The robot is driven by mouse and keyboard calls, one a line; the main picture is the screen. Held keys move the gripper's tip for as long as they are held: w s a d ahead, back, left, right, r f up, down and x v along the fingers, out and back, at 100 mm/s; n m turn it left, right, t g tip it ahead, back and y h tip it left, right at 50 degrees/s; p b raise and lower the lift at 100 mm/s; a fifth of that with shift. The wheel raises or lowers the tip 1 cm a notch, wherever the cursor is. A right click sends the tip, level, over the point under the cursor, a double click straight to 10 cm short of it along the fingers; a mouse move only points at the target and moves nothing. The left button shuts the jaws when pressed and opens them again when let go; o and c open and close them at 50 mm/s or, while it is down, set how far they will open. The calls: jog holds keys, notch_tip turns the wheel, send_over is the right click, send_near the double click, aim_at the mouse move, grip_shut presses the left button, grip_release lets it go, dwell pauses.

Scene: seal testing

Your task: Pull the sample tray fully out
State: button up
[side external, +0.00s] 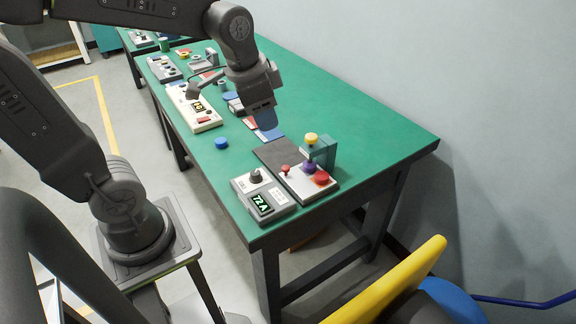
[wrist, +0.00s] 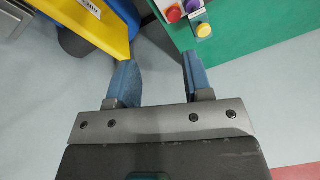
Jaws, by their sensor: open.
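I cannot pick out the sample tray for certain. A flat dark plate (side external: 277,153) lies on the green bench, against the far side of a pale control unit (side external: 296,187) with red and purple buttons and a yellow knob. My gripper (side external: 265,122) hangs over the bench above and beyond that plate, apart from it. In the wrist view my gripper (wrist: 161,77) is open, with its two blue fingers apart and nothing between them. Pale floor shows beyond the fingers there, with the purple button (wrist: 193,5) and the yellow knob (wrist: 203,30) at the upper right.
A grey meter (side external: 264,197) with a lit display and dial stands at the bench's near end. A white instrument (side external: 194,107), a blue round piece (side external: 221,143) and several small items lie farther along. The bench's right side is mostly clear. A yellow panel (side external: 392,280) stands beyond the near end.

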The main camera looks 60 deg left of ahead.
jog(key=shift+o, duration=0.2)
jog(key=w+a+f+m+g, duration=0.2)
jog(key=w+a+f+m, duration=0.1)
jog(key=w+a+f, duration=0.2)
jog(key=shift+w+f, duration=0.3)
jog(key=shift+w, duration=0.7)
jog(key=m+g, duration=0.1)
jog(key=m, duration=0.1)
send_near(286, 167)
jog(key=f, duration=0.9)
jog(key=shift+w+a, duration=0.1)
jog(key=shift+a, duration=0.1)
grip_shut()
